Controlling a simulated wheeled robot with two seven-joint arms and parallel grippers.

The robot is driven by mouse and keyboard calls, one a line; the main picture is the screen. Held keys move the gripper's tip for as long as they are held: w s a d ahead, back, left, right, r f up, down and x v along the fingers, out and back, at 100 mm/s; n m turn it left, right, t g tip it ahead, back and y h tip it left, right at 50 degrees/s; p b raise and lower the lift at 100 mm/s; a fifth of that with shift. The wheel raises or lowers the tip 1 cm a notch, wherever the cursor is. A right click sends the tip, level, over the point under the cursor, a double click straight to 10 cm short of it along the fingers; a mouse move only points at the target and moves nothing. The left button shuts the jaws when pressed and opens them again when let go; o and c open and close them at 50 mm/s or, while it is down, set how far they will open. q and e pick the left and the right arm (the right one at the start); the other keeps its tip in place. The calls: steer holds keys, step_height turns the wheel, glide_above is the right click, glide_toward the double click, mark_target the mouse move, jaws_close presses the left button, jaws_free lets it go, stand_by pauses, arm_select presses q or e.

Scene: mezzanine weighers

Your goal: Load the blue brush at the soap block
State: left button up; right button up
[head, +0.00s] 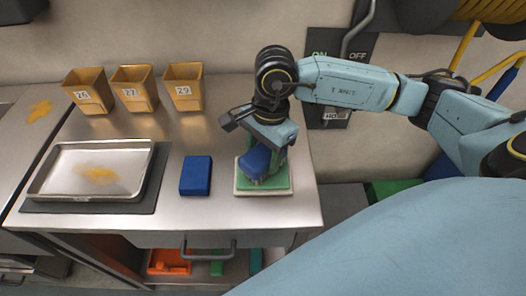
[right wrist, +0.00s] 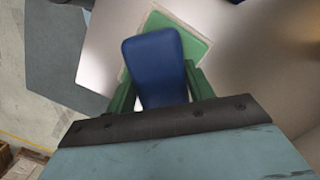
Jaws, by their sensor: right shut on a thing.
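The blue brush (head: 256,162) is between the green fingers of my right gripper (head: 262,160), which is shut on it. In the right wrist view the brush (right wrist: 157,68) fills the middle between the fingers (right wrist: 160,92). The green soap block (head: 279,186) lies on a pale base near the counter's right end, directly below the brush. In the right wrist view the soap block (right wrist: 194,44) shows partly behind the brush. I cannot tell whether the brush touches the soap. The bristles are hardly visible. My left gripper is not in view.
A blue block (head: 196,175) lies left of the soap. A metal tray (head: 60,187) with a yellow-orange smear sits on a dark mat. Yellow bins (head: 184,88) numbered 26, 27 and 29 stand behind. A drawer handle (head: 208,250) projects at the counter's front.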

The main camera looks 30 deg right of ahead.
mark_target(255, 150)
steer(key=shift+f+b, duration=0.5)
steer(key=shift+b, duration=0.05)
stand_by(0.5)
steer(key=shift+s+f+b, duration=0.1)
steer(key=shift+f+b, duration=0.05)
steer(key=shift+b, duration=0.2)
stand_by(1.6)
steer(key=shift+r+p, duration=1.85)
steer(key=shift+r, duration=1.8)
steer(key=n, duration=0.1)
steer(key=w+n, duration=0.2)
steer(key=shift+a+n, duration=0.25)
steer(key=shift+n, duration=0.15)
steer(key=w+n, duration=0.1)
steer(key=n, duration=0.3)
steer(key=w+a+n+g+h, duration=0.1)
steer(key=w+n, duration=0.1)
steer(key=n, duration=0.2)
steer(key=w+n, duration=0.1)
steer(key=n, duration=0.3)
steer(key=shift+w+a+r+h, duration=0.15)
steer(key=shift+w+r+h, duration=0.15)
steer(key=shift+h, duration=0.1)
